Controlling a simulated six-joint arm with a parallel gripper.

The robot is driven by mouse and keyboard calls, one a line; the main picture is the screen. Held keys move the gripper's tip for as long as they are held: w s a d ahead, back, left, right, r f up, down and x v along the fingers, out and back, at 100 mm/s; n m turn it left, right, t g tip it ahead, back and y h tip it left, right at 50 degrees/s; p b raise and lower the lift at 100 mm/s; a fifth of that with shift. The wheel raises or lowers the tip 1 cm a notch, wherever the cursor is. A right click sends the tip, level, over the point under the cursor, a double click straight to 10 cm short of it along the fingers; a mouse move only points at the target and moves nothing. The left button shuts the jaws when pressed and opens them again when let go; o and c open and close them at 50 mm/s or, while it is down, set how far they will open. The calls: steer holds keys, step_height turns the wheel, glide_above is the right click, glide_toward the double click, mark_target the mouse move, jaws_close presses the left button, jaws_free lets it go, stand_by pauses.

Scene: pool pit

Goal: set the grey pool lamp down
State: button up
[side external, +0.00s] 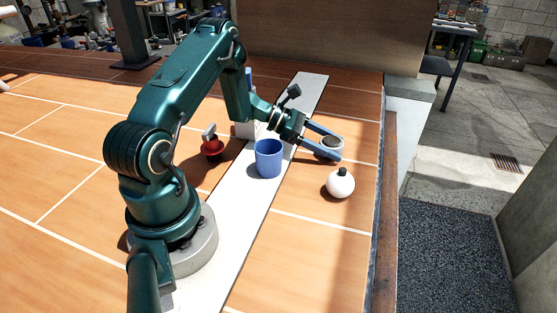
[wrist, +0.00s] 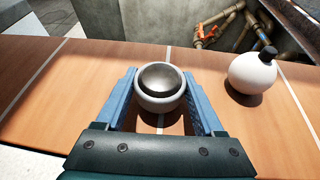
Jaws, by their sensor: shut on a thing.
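The grey pool lamp (wrist: 161,88) is a round light-grey ring with a dark domed centre. My gripper (wrist: 160,92) is shut on it, with one blue finger on each side. In the side external view the lamp (side external: 332,142) sits between the fingertips of my gripper (side external: 326,143), on the right part of the tiled floor. The fingers partly cover it there. A shadow lies under the lamp, and I cannot tell whether it touches the tiles.
A white round float with a black cap (side external: 340,184) stands near the lamp; it also shows in the wrist view (wrist: 252,73). A blue cup (side external: 268,160) and a red object (side external: 212,147) stand to the left. The floor's edge (side external: 384,200) lies right. Tiles in front are clear.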

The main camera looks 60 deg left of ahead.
steer(key=shift+f, duration=0.1)
steer(key=o, duration=1.4)
